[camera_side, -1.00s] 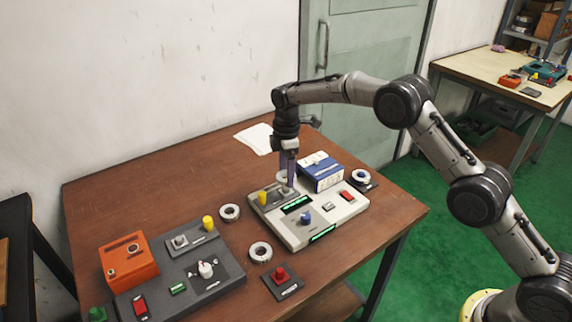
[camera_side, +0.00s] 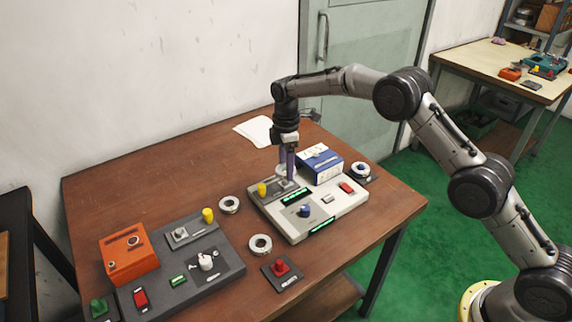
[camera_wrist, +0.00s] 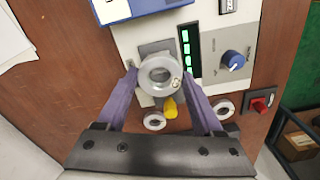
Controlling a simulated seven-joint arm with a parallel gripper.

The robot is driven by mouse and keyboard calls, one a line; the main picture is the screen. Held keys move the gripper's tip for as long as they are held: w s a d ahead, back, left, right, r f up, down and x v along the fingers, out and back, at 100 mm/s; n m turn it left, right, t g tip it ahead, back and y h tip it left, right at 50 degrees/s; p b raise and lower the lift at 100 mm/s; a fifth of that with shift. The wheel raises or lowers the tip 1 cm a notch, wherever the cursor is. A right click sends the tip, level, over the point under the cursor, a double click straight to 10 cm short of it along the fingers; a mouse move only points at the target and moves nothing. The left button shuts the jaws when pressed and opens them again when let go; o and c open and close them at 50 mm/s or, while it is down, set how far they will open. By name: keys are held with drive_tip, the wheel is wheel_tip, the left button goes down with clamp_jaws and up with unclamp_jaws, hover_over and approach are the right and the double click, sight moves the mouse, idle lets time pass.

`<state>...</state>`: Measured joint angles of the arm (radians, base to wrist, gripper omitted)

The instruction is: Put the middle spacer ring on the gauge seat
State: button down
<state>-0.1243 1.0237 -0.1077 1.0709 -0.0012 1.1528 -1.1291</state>
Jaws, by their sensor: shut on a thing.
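My gripper (camera_wrist: 161,76) is shut on a silver spacer ring (camera_wrist: 146,77), with one purple finger at each side. In the side view, my gripper (camera_side: 287,177) points down over the back left part of the white gauge panel (camera_side: 341,207). The held ring lies over the grey seat plate (camera_wrist: 147,47), which it partly hides in the wrist view. I cannot tell whether the ring touches the seat. Two loose rings, one nearer the back (camera_side: 229,212) and one nearer the front (camera_side: 251,246), lie on the table left of the panel.
A yellow knob (camera_side: 262,189) stands close to my fingers. A dark control panel with an orange box (camera_side: 128,262) fills the left. A red button base (camera_side: 281,272) is at front.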

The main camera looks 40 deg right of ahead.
drive_tip(key=shift+f, duration=1.75)
idle(1.3)
unclamp_jaws()
drive_tip(key=shift+r, duration=3.75)
